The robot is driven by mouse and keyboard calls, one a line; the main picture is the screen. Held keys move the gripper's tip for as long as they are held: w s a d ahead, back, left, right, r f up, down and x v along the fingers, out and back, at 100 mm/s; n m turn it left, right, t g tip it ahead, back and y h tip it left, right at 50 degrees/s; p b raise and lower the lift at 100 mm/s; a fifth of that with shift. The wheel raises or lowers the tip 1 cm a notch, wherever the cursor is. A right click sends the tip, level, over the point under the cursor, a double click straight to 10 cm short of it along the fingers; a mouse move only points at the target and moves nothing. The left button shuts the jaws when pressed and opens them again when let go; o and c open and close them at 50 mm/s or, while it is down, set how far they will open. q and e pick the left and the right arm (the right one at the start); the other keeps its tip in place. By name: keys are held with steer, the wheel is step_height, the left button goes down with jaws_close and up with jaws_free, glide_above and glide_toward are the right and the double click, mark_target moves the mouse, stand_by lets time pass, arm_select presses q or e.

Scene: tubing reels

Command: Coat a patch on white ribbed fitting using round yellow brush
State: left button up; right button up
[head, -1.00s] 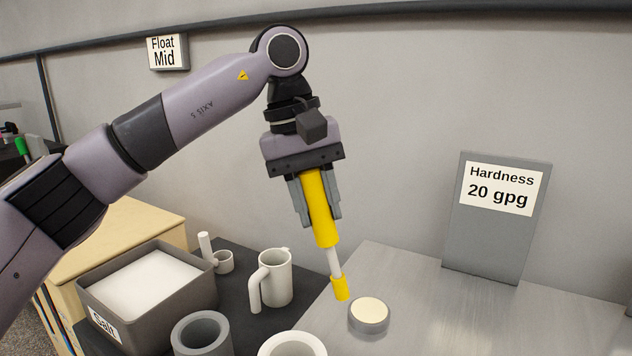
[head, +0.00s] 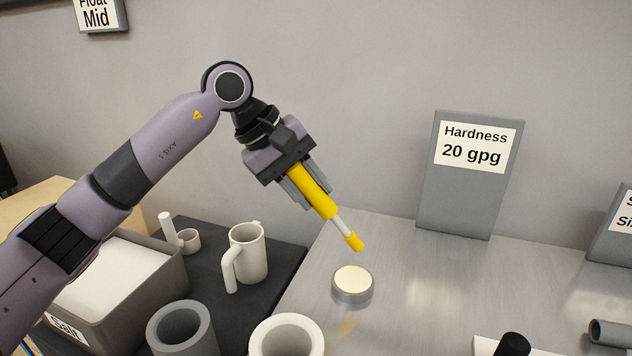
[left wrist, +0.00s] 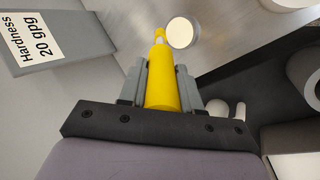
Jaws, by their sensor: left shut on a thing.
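My left gripper (head: 314,197) is shut on the yellow handle of the brush (head: 326,208). The brush slants down to the right, with a pale shaft and a yellow tip. It also shows between the fingers in the left wrist view (left wrist: 162,92). Its tip is in the air above a small round metal pot (head: 352,292) with a flat cream-coloured top, apart from it in the head view. The pot also shows past the brush in the left wrist view (left wrist: 181,33). I cannot make out a white ribbed fitting for certain. My right gripper is not in view.
A white mug (head: 248,255), a thick white ring (head: 262,343) and a grey cylinder (head: 160,326) stand left of the pot. A salt bin (head: 150,290) is farther left. A hardness sign (head: 462,205) stands behind. The metal top right of the pot has free room.

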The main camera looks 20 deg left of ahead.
arm_select(q)
step_height(320, 180, down, 6)
steer(key=b, duration=0.4)
stand_by(0.3)
steer(key=shift+f+b, duration=0.65)
steer(key=shift+f, duration=0.1)
stand_by(1.4)
steer(key=shift+r, duration=0.1)
steer(key=shift+r+p, duration=2.4)
steer(key=shift+r, duration=1.1)
steer(key=shift+f, duration=0.1)
